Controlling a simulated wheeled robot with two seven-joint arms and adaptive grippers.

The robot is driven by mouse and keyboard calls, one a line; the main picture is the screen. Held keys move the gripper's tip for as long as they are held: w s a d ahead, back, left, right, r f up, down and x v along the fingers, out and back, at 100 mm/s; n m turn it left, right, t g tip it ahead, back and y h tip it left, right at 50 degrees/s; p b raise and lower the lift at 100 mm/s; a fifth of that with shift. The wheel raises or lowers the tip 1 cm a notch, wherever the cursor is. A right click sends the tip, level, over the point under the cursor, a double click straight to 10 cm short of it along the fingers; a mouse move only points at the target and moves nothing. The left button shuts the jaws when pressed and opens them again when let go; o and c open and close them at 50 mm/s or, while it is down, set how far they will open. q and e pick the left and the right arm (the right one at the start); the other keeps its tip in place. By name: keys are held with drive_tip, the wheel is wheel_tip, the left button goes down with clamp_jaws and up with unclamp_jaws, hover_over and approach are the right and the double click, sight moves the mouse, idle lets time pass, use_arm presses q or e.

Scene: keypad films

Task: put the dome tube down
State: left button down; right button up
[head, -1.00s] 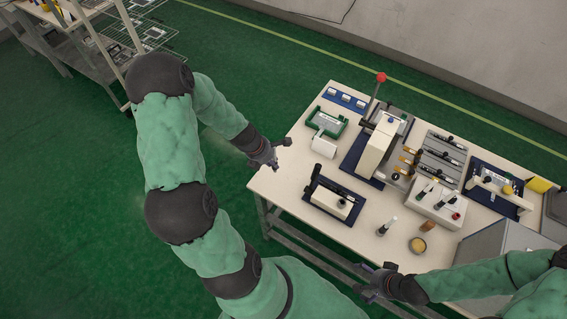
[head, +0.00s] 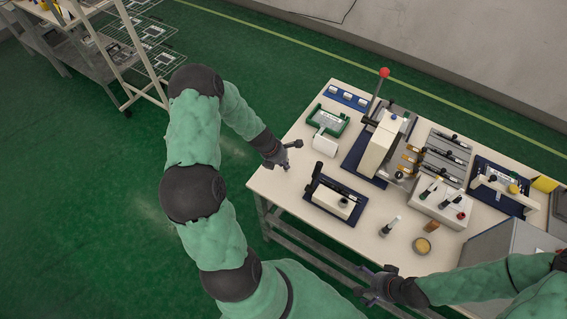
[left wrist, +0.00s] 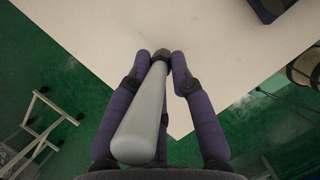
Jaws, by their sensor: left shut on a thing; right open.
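My left gripper (head: 292,156) is over the left corner area of the white table (head: 268,186). In the left wrist view the left gripper (left wrist: 162,58) is shut on a smooth grey tube (left wrist: 146,112), the dome tube, with a dark collar at its far end between the purple fingertips. The tube's rounded end is toward the camera and its dark end points at the table top. Whether that end touches the table cannot be told. In the head view the tube is too small to make out. My right gripper (head: 364,282) is open and empty off the table's front edge.
A dark-based press (head: 335,197), a green tray (head: 328,120) and a white block (head: 325,144) stand right of the left gripper. A red-knobbed lever machine (head: 376,150) is further right.

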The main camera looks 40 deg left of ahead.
use_arm(q)
drive_tip(key=shift+r, duration=0.15)
drive_tip(key=shift+f+b, duration=0.3)
drive_tip(key=shift+f, duration=0.15)
drive_tip(key=shift+f, duration=0.1)
drive_tip(key=c, duration=1.1)
unclamp_jaws()
